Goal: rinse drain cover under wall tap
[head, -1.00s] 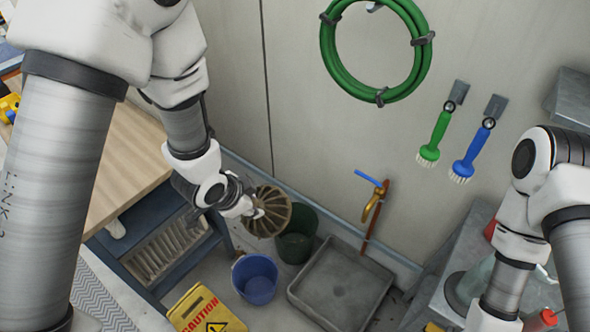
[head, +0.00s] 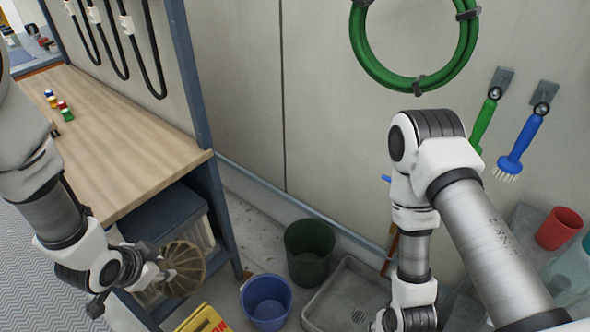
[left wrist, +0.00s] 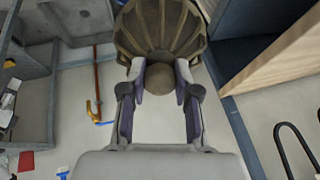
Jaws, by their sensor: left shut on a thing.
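The drain cover (head: 185,268) is a round, brownish, ribbed dome. My left gripper (head: 158,272) is shut on its knob and holds it in the air by the bench's end. In the left wrist view the ribbed cover (left wrist: 160,30) is at the top, its round knob between the fingertips (left wrist: 160,78). The wall tap is mostly hidden behind my right arm in the head view; its blue handle (head: 386,178) shows. The left wrist view shows the brass tap (left wrist: 95,110) on its copper pipe. The grey floor basin (head: 328,298) is partly covered by my right arm. My right gripper is out of frame.
A dark green bucket (head: 309,250) and a blue bucket (head: 266,300) stand left of the basin. A yellow caution sign (head: 203,320) is at the bottom. The wooden bench (head: 120,140) is left. A green hose (head: 372,70) and brushes hang on the wall. A red cup (head: 559,228) is right.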

